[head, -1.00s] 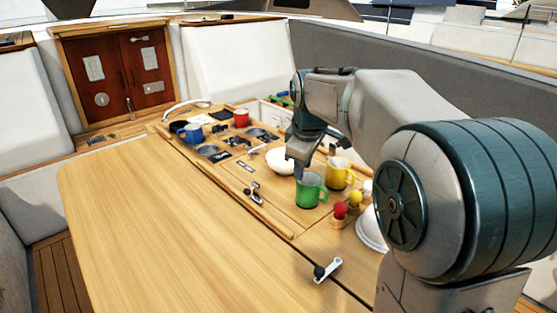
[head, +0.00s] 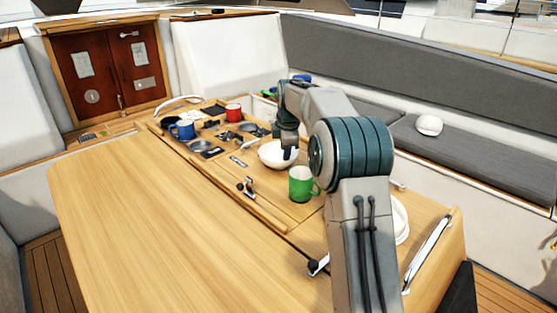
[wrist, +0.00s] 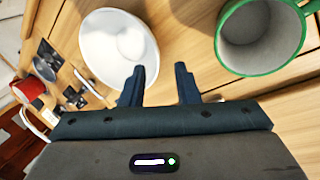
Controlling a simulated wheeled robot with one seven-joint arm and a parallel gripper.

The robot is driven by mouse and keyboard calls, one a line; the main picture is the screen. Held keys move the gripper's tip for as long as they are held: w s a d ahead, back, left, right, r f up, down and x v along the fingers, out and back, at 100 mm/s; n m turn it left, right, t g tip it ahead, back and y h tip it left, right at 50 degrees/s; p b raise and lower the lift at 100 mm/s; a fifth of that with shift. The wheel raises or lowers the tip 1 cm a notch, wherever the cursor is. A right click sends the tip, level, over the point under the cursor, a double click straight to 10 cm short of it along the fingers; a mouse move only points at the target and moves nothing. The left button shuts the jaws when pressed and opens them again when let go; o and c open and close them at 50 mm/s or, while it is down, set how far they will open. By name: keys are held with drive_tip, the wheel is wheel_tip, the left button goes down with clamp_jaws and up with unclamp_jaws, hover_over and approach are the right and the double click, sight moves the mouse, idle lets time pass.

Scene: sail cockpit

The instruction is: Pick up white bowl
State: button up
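The white bowl (head: 268,160) stands on the wooden table behind the green mug. In the wrist view the bowl (wrist: 100,48) is at the upper left, with its inside facing me. My gripper (wrist: 158,72) is open with nothing between its fingers. Its left fingertip overlaps the bowl's lower right rim in the wrist view; I cannot tell whether it touches. In the head view my gripper (head: 288,153) points down at the bowl's right side and hides part of it.
The green mug (head: 301,184) stands close in front, and in the wrist view the mug (wrist: 258,40) is right of the fingers. Blue (head: 183,129) and red (head: 233,112) mugs stand farther back. The table's left part (head: 140,200) is clear.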

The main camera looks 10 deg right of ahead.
drive_tip(key=shift+w+a+p+x, duration=0.1)
drive_tip(key=shift+p+x, duration=0.25)
drive_tip(key=shift+x, duration=1.45)
drive_tip(key=shift+w+a+p+x, duration=0.15)
drive_tip(key=shift+p+x, duration=0.2)
drive_tip(key=shift+x, duration=1.45)
drive_tip(key=shift+r, duration=0.2)
clamp_jaws()
